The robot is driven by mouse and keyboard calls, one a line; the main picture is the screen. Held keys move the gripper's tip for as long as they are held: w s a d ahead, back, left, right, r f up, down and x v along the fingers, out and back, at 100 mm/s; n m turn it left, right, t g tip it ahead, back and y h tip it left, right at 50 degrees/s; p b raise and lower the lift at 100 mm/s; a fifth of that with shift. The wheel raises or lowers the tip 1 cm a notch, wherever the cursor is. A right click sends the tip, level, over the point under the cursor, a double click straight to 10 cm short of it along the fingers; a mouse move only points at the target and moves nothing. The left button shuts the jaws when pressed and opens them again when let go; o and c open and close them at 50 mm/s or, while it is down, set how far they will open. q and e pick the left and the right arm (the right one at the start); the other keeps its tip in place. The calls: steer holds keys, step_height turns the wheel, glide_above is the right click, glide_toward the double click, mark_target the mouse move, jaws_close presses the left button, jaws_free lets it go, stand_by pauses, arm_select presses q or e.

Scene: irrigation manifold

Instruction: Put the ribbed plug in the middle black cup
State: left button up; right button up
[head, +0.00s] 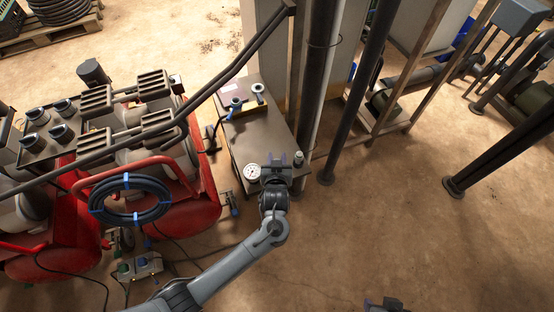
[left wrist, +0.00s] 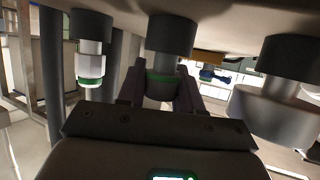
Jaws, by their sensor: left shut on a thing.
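My left gripper (head: 284,160) is over the front of the brown bench. In the left wrist view its jaws (left wrist: 160,92) are shut on a plug (left wrist: 162,88) with a green ring. The plug is in line with the middle black cup (left wrist: 172,32), with a grey section between ring and cup. I cannot tell how deep it sits, and ribs are not discernible. One black cup (left wrist: 90,24) holds a pale fitting (left wrist: 90,67); the other (left wrist: 287,54) holds a wide grey piece (left wrist: 268,115). My right gripper (head: 383,304) barely shows at the bottom edge.
On the bench (head: 250,140), a round gauge (head: 253,171) stands left of my left gripper and a pale fitting (head: 299,158) right of it. Red compressors (head: 185,210) stand left; dark posts (head: 355,95) rise right.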

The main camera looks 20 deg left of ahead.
arm_select(q)
steer(key=o, duration=1)
steer(key=shift+r, duration=0.1)
steer(key=shift+s+d+r, duration=0.15)
steer(key=shift+s, duration=0.15)
steer(key=p+v, duration=0.5)
steer(key=v, duration=0.6)
steer(key=s+a+r+m+g+h, duration=0.1)
steer(key=s+a+m+g+h, duration=0.1)
steer(key=s, duration=0.9)
steer(key=s+a+r+m+g+h, duration=0.2)
steer(key=s+a+m+g, duration=0.2)
steer(key=s, duration=0.7)
steer(key=a+g, duration=0.2)
steer(key=g, duration=0.1)
steer(key=shift+a+h, duration=0.35)
steer(key=shift+h, duration=0.05)
